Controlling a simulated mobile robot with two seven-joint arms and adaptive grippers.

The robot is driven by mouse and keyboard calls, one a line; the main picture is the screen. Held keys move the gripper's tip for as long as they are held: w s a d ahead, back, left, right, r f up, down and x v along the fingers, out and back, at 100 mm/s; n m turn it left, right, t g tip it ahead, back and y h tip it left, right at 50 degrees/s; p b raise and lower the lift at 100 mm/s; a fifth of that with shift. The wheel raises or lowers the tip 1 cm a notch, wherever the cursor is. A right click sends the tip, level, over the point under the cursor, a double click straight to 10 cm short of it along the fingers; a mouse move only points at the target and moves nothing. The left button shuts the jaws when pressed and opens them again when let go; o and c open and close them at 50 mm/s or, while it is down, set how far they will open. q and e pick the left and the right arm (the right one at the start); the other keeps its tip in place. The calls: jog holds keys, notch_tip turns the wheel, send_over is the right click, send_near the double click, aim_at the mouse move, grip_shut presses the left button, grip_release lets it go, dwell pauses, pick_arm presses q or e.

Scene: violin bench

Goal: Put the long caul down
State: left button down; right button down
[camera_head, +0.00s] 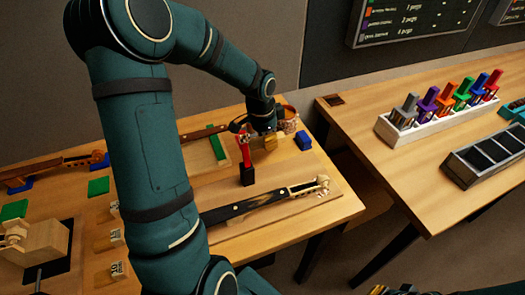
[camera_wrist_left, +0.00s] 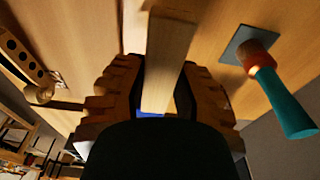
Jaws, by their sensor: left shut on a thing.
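My left gripper (camera_head: 262,126) is over the far right part of the near bench. In the left wrist view its two ribbed fingers (camera_wrist_left: 160,95) are shut on the long caul (camera_wrist_left: 168,55), a pale straight wooden bar that runs from between them to the top edge. In the head view the arm and gripper hide most of the caul, and only a small wooden part (camera_head: 270,142) shows below the fingers. I cannot tell whether it touches the bench. At the bottom edge, a sliver of what looks like my right gripper (camera_head: 393,290) shows; its jaws are not clear.
A red-handled tool (camera_head: 246,150) stands in a black block close left of the gripper. A blue block (camera_head: 303,140) and a cup (camera_head: 288,113) are close by. A dark violin neck (camera_head: 255,203) lies in front. A teal-handled brush (camera_wrist_left: 282,98) is at right in the wrist view.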

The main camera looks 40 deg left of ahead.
aim_at(266, 155)
pick_arm(q)
jog(key=shift+f+b, duration=0.55)
jog(key=shift+f, duration=1.8)
jog(key=shift+f, duration=0.2)
jog(key=c, duration=1.1)
grip_release()
jog(key=shift+r, duration=0.1)
jog(key=r+p, duration=0.1)
jog(key=r, duration=0.3)
jog(key=s+r+p, duration=0.1)
jog(key=r, duration=0.3)
jog(key=r+p, duration=0.1)
jog(key=r, duration=0.3)
jog(key=shift+s+a+r, duration=0.1)
jog(key=shift+s+a, duration=0.15)
jog(key=shift+a, duration=0.1)
